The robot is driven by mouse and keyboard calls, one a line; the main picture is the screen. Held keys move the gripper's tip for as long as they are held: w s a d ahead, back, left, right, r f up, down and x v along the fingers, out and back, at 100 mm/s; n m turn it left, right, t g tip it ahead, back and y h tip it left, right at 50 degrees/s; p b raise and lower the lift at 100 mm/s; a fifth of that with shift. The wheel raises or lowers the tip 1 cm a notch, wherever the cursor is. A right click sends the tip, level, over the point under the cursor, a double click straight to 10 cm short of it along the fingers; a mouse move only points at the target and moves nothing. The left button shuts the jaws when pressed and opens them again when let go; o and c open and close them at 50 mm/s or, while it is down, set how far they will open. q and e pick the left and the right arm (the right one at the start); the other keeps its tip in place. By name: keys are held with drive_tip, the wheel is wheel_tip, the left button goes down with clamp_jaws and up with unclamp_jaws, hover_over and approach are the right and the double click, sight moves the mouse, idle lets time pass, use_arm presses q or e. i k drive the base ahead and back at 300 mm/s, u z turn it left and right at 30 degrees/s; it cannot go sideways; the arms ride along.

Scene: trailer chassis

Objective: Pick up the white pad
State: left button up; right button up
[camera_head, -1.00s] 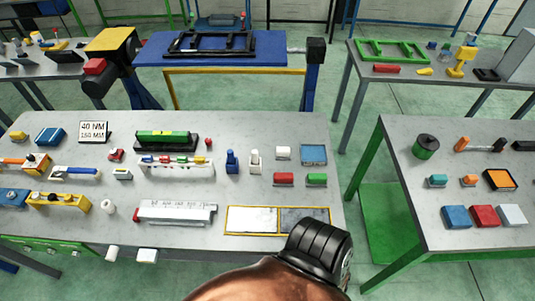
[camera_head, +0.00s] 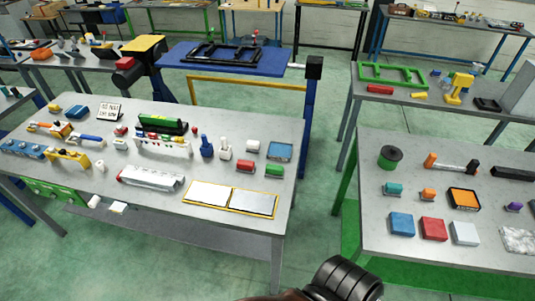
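A white square pad (camera_head: 464,232) lies flat on the grey right-hand table (camera_head: 381,166). It sits to the right of a red pad (camera_head: 433,229) and a blue pad (camera_head: 401,224), in a row near the table's front. Nothing covers it. A black ribbed part of my own arm shows at the bottom edge, well below and left of the pad. No fingertips of either gripper are in view.
A speckled pad (camera_head: 518,240) lies to the right. A gap of green floor separates this table from the crowded left table (camera_head: 232,233).

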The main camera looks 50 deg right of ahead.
sight(252, 146)
drive_tip(key=z, duration=0.85)
drive_tip(key=i, duration=0.25)
drive_tip(key=u, duration=0.1)
